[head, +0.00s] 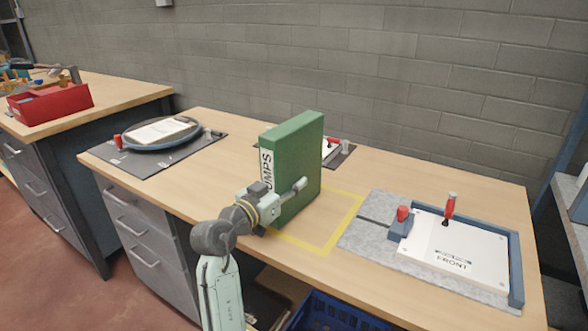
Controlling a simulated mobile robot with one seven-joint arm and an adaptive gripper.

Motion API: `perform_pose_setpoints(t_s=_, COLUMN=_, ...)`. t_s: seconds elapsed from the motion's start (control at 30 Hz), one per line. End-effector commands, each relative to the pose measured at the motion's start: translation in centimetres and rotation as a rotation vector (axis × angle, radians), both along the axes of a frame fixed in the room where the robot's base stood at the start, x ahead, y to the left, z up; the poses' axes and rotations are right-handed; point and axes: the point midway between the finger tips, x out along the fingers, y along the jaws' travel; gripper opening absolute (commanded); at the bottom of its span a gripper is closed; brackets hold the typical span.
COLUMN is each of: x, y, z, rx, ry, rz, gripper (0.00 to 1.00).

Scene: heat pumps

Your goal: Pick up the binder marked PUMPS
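The green binder (308,145) stands upright on the middle of the wooden workbench. A white spine label (267,160) shows "UMPS"; the start of the word is not legible. My gripper (280,192) is at the lower part of the binder, in front of its spine. One finger reaches along the binder's right face. The other finger cannot be made out, so I cannot tell whether the gripper is closed on the binder. My arm covers the spine's lower part. Whether the binder's bottom touches the bench is unclear.
Yellow tape (343,222) marks the bench beside the binder. A grey mat at right holds a white FRONT plate (459,253) in a blue frame, with red-handled tools. A round blue-rimmed tray (124,139) is at left. A red-handled item (332,142) sits behind the binder. A block wall stands behind.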

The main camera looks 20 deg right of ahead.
Motion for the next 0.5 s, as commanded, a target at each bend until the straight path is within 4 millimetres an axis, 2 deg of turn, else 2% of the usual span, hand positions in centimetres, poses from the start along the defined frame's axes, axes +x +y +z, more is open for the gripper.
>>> perform_pose_setpoints(t_s=0.07, x=-0.01, y=0.01, z=0.00, rx=0.000, ry=0.000, rz=0.000, gripper=0.32)
perform_pose_setpoints(t_s=0.5, x=-0.01, y=0.01, z=0.00, rx=0.000, ry=0.000, rz=0.000, gripper=0.03)
